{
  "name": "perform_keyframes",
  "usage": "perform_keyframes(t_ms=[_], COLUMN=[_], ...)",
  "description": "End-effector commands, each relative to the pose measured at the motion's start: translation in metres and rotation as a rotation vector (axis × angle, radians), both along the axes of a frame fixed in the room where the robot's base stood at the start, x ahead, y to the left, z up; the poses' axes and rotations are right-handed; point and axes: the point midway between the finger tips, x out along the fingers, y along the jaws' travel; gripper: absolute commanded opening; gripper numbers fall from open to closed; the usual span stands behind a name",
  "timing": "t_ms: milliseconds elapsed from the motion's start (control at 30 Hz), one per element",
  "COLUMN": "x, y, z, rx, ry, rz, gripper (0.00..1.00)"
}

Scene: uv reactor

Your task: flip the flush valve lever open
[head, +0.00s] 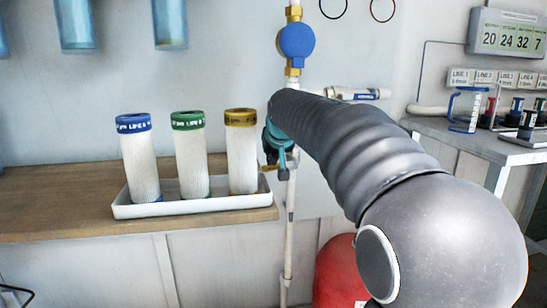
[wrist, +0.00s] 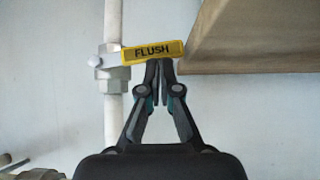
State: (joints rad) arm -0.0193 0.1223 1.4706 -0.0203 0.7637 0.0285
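The flush valve lever (wrist: 135,56) is a yellow bar marked FLUSH. In the wrist view it lies about level, crosswise to the white vertical pipe (wrist: 113,118), and extends right from the grey valve body (wrist: 112,76). My gripper (wrist: 159,62) has its fingertips together at the lever's lower edge, right of the valve. I cannot tell whether they touch the lever. In the head view my gripper (head: 279,140) is by the pipe, mostly hidden by my arm; a small bit of the yellow lever (head: 268,168) shows below it.
A wooden shelf edge (wrist: 240,68) is close to the right of the lever in the wrist view. In the head view a white tray (head: 190,206) holds three capped filter cartridges on the wooden bench (head: 60,212). A blue gauge (head: 296,42) and red tank (head: 338,270) stand nearby.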

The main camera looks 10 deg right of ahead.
Motion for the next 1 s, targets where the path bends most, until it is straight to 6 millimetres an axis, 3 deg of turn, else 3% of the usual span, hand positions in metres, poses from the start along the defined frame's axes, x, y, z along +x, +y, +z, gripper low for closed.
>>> perform_keyframes(t_ms=[700, 1000], x=[0.0, 0.0], y=[0.004, 0.002], z=[-0.043, -0.049], rx=[0.0, 0.0], ry=[0.002, 0.001], rz=[0.0, 0.0], gripper=[0.0, 0.0])
